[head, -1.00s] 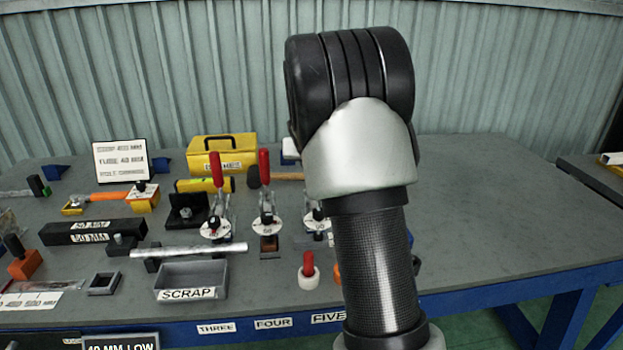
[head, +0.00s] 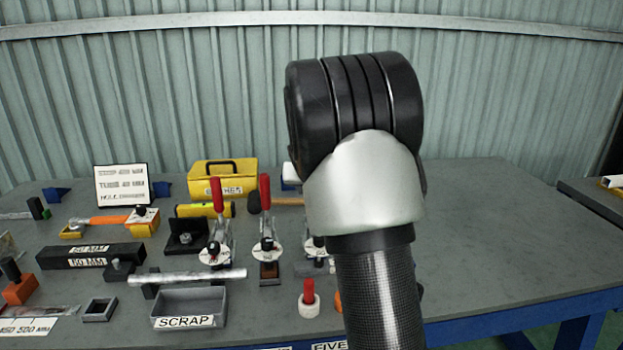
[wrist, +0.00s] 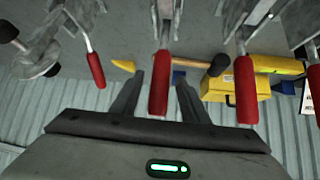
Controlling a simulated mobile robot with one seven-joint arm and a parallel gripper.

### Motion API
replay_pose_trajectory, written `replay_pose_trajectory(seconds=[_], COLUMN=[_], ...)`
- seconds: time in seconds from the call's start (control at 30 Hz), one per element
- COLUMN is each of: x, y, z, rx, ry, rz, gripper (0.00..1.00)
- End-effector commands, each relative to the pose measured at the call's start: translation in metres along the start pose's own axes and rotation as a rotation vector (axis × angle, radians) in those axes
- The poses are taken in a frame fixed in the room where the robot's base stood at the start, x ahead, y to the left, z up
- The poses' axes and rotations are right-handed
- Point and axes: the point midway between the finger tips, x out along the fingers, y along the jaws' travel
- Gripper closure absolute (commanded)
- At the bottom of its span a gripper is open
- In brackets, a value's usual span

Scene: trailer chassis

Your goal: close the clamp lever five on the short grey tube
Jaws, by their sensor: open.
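In the head view, the clamp (head: 315,247) above the FIVE label (head: 329,346) shows only its white disc and some base; my arm hides the rest, including its lever. In the wrist view, which is upside down, a red lever handle (wrist: 158,88) stands between the two dark fingers of my gripper (wrist: 160,80). The gripper is open, with a finger on each side; I cannot tell whether either touches the handle. From the row order this looks like lever five. The short grey tube is not clearly visible behind my arm.
Two upright red levers (head: 218,195) (head: 265,192) stand left of my arm. In the wrist view, neighbouring red handles (wrist: 245,90) (wrist: 95,70) flank my gripper. A hammer (wrist: 218,65) and yellow box (wrist: 270,68) lie behind. The table's right side is clear.

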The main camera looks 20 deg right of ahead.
Motion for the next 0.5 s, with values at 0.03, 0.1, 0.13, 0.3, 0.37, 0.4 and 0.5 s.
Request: replay_pose_trajectory(seconds=[0.03,0.1,0.13,0.3,0.37,0.4,0.5], x=[-0.012,-0.028,-0.035,-0.078,-0.092,-0.102,-0.123], y=[-0.002,-0.002,-0.002,-0.002,-0.002,-0.002,-0.002], z=[-0.002,-0.002,-0.002,-0.002,-0.002,-0.001,-0.001], rx=[0.000,0.000,0.000,-0.001,0.000,0.001,0.001], ry=[0.003,0.004,0.004,0.004,0.004,0.004,0.003], rz=[-0.003,-0.004,-0.004,-0.006,-0.006,-0.006,-0.005], gripper=[0.59,0.59,0.59,0.59,0.59,0.59,0.59])
